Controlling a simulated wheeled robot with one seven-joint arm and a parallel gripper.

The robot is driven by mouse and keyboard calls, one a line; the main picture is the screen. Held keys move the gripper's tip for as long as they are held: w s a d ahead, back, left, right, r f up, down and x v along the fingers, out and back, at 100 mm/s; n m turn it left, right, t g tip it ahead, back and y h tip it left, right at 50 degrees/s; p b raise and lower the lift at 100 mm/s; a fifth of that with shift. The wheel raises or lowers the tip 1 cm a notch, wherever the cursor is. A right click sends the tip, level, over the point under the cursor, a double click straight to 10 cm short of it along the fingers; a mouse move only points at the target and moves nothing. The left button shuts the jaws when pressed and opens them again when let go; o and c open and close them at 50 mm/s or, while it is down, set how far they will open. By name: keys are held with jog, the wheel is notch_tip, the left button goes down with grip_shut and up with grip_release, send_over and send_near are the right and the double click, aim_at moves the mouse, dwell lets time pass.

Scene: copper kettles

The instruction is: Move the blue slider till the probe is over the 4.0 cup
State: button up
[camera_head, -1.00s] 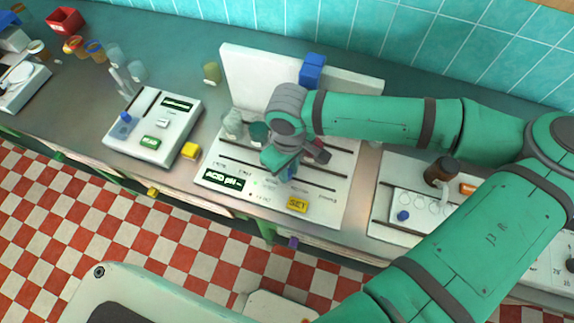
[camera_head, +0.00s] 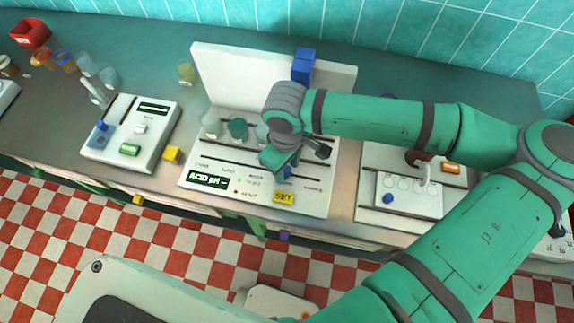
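The white pH station (camera_head: 215,70) has a back panel, slots, an "ACID pH" display (camera_head: 208,179) and a yellow SET button (camera_head: 284,198). A blue block (camera_head: 304,67) sits at the top of the back panel, right of its middle. Glass cups stand in front of the panel: a clear one (camera_head: 210,122), a teal one (camera_head: 238,129) and another (camera_head: 262,131) beside my wrist. My gripper (camera_head: 290,163) points down over the slots. A small blue piece (camera_head: 288,172), possibly the slider, shows under it. The probe tip, cup labels and finger contact are hidden or unreadable.
Left stands another white device (camera_head: 150,118) with a blue knob, and a yellow cube (camera_head: 172,153) beside it. Right is a white device (camera_head: 372,190) with a cup rack, under my arm. A yellowish jar (camera_head: 186,72) stands behind. The counter's front edge is close.

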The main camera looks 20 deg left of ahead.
jog(key=shift+r, duration=0.1)
notch_tip(320, 180, up, 11)
jog(key=shift+f, duration=0.2)
dwell(0.4)
dwell(0.5)
